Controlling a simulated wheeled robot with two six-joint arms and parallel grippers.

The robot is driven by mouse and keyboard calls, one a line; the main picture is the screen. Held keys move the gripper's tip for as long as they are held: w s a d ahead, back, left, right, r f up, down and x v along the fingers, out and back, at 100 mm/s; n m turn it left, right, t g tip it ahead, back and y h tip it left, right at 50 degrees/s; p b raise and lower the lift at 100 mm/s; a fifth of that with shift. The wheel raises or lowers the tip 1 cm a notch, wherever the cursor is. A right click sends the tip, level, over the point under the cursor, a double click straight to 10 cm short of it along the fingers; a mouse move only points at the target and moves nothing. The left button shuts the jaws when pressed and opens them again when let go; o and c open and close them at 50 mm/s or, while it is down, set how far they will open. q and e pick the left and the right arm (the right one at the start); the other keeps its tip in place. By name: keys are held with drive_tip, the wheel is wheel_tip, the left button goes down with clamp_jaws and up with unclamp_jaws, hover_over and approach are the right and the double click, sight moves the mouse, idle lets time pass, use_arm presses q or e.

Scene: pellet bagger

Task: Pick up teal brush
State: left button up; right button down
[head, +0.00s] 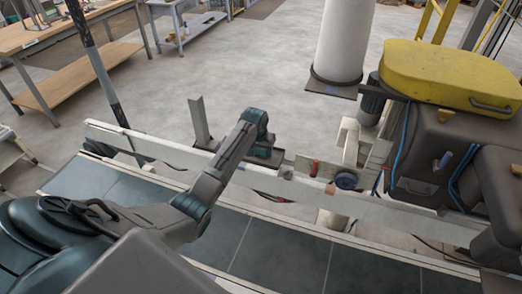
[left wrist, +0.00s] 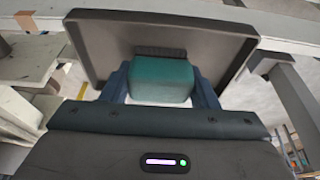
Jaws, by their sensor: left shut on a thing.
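The teal brush (left wrist: 161,80) is in the left wrist view, a block with a dark strip at its far side that looks like bristles. My left gripper (left wrist: 160,88) has its two blue fingers shut on the brush's sides. Behind the brush is a dark shallow tray (left wrist: 103,40). In the head view my left gripper (head: 264,146) points down at the tray (head: 278,154), beyond the conveyor's side rail, and mostly hides the brush. I cannot tell if the brush still touches the tray. My right gripper is not in view.
A pale rail (head: 400,213) runs along the dark conveyor (head: 290,245) close to my left arm. A white column (head: 342,40) and a grey machine with a yellow lid (head: 455,75) stand to the right. A wooden workbench (head: 50,35) is at the back left; open floor lies between.

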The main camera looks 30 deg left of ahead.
use_arm(q)
drive_tip(key=shift+r+b, duration=0.3)
drive_tip(key=shift+r, duration=0.2)
wheel_tip(320, 180, up, 2)
drive_tip(key=shift+w+r+b, duration=0.1)
drive_tip(key=shift+r+b, duration=0.1)
drive_tip(key=shift+b, duration=0.55)
drive_tip(key=s+d+r+b, duration=0.1)
drive_tip(key=s+d+b, duration=0.2)
drive_tip(key=s+d, duration=0.8)
drive_tip(key=shift+s+r, duration=0.3)
drive_tip(key=shift+s, duration=0.05)
